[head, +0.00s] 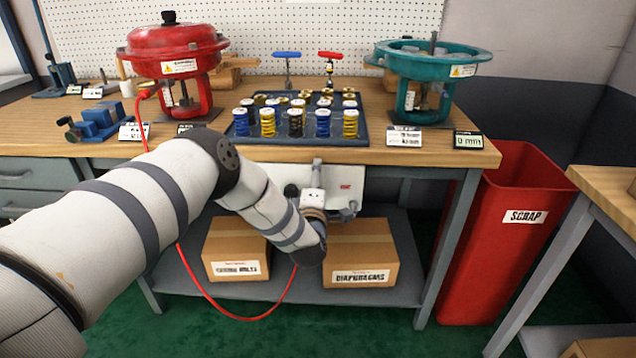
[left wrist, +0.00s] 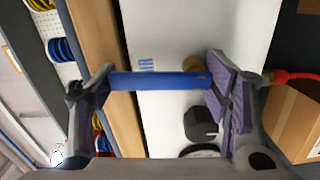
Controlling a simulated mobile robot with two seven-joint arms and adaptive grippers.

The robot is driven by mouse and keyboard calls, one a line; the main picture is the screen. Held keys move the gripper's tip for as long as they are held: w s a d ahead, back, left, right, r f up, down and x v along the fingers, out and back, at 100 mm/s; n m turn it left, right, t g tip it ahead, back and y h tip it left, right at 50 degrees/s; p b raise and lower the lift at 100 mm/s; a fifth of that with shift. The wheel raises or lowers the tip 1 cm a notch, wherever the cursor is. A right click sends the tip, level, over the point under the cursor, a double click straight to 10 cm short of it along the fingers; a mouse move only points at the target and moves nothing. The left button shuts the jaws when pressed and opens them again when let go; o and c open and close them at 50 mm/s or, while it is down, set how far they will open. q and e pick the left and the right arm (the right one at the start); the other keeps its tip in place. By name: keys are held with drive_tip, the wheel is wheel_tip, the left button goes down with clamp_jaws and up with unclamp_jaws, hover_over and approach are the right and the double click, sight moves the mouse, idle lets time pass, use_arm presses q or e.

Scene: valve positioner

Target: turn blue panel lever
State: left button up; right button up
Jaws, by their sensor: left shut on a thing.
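The blue lever (left wrist: 160,86) shows in the left wrist view, lying across the gap between the two fingers of my left gripper (left wrist: 157,77). My left gripper is shut on the lever, with a finger at each end of it. Behind it is the white panel (left wrist: 190,38) with blue lettering, partly covered. In the head view the panel (head: 350,182) hangs under the front edge of the bench, and my left arm reaches to its front. The lever is hidden there. My right gripper is not in view.
A dark round knob (left wrist: 200,123) and a red hose (left wrist: 290,78) are close to the gripper. Boxes (head: 362,252) stand on the shelf below. The bench (head: 275,153) holds a spring tray and red and teal actuators. A red scrap bin (head: 490,240) stands right.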

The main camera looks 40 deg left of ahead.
use_arm(q)
drive_tip(key=shift+a+n, duration=0.1)
drive_tip(key=shift+n, duration=0.5)
drive_tip(key=o, duration=1.7)
drive_tip(key=shift+s, duration=0.1)
drive_tip(key=v, duration=1.2)
